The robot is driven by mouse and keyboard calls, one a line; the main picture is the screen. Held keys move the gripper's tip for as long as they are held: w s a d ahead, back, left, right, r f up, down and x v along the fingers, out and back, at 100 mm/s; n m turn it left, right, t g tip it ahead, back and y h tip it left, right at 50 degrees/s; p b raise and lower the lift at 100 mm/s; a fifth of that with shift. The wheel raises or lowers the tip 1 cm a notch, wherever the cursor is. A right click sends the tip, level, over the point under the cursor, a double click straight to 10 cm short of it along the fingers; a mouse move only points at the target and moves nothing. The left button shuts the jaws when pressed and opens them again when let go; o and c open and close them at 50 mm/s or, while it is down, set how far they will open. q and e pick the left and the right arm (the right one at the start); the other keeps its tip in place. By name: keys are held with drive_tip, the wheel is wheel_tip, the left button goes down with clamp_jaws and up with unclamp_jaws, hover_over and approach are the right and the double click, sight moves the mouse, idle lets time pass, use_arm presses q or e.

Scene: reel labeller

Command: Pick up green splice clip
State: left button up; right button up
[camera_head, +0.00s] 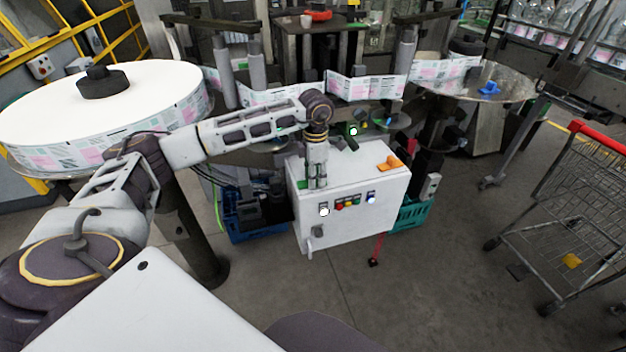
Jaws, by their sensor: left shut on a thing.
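The green splice clip (303,184) shows as a small green patch at the left edge of the white control box's top. My left gripper (317,182) points down over that corner of the box, with its fingertips right beside the green patch. It is shut on the clip, and the fingers hide most of it. I cannot tell whether the clip is clear of the box top. My right gripper is not in view.
An orange clip (390,163) lies at the right of the white control box (360,190), which has coloured buttons on its front. A blue clip (489,88) lies on the metal disc (520,88). A large label reel (45,100) stands left. A shopping cart (580,190) stands right.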

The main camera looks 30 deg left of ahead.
use_arm(q)
drive_tip(key=shift+r, duration=0.85)
wheel_tip(320, 180, up, 8)
drive_tip(key=shift+r+b, duration=0.1)
drive_tip(key=shift+b, duration=0.3)
drive_tip(key=shift+r, duration=0.1)
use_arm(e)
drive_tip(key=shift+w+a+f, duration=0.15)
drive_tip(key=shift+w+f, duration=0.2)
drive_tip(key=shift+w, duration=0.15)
